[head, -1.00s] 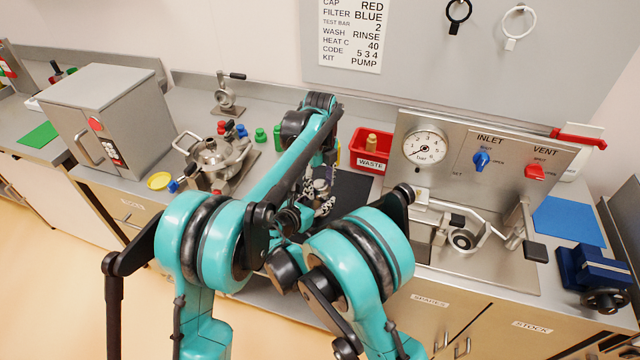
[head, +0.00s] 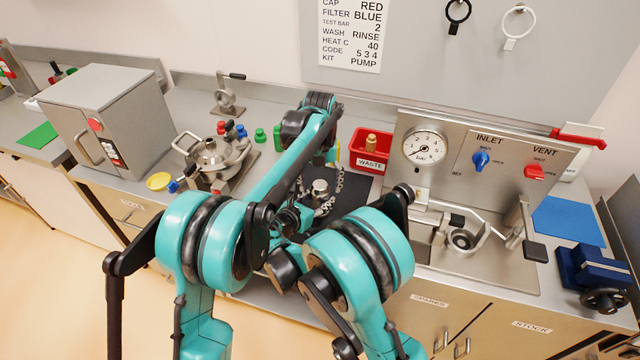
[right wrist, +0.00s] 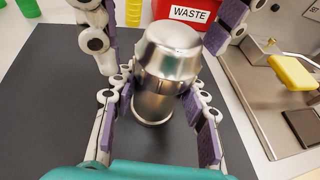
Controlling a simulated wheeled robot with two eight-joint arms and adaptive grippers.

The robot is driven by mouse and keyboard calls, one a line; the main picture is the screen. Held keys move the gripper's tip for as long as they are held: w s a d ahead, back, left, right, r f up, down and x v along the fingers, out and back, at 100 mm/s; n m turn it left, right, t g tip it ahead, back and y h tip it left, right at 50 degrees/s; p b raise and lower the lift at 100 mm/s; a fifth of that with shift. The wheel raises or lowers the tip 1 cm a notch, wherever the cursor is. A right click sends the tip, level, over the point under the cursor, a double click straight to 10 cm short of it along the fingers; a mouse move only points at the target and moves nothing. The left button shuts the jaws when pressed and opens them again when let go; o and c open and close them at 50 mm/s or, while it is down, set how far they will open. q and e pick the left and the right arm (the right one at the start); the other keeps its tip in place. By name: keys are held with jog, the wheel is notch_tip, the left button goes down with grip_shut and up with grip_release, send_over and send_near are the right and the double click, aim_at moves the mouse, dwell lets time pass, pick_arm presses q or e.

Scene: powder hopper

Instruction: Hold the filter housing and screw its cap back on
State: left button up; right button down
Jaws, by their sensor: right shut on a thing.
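The filter housing (right wrist: 155,106) is a shiny metal cylinder standing about upright on a dark mat. A wider metal cap (right wrist: 172,48) sits on its top; whether it is screwed tight I cannot tell. The cap also shows in the head view (head: 320,186). My right gripper (right wrist: 157,100) comes from the near side and is shut on the housing, its purple-padded fingers on either side of the body. My left gripper (right wrist: 162,52) comes from the far side, open, with its fingers spread wide to the left and right of the cap. Most of it is hidden in the head view.
A red WASTE bin (head: 369,160) stands behind the dark mat (head: 352,190). The gauge panel (head: 455,145) and a metal clamp fixture (head: 462,238) are at the right. A metal pot (head: 213,155) and several coloured caps are at the left.

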pick_arm(q)
jog(key=shift+r, duration=2.25)
jog(key=shift+c, duration=0.5)
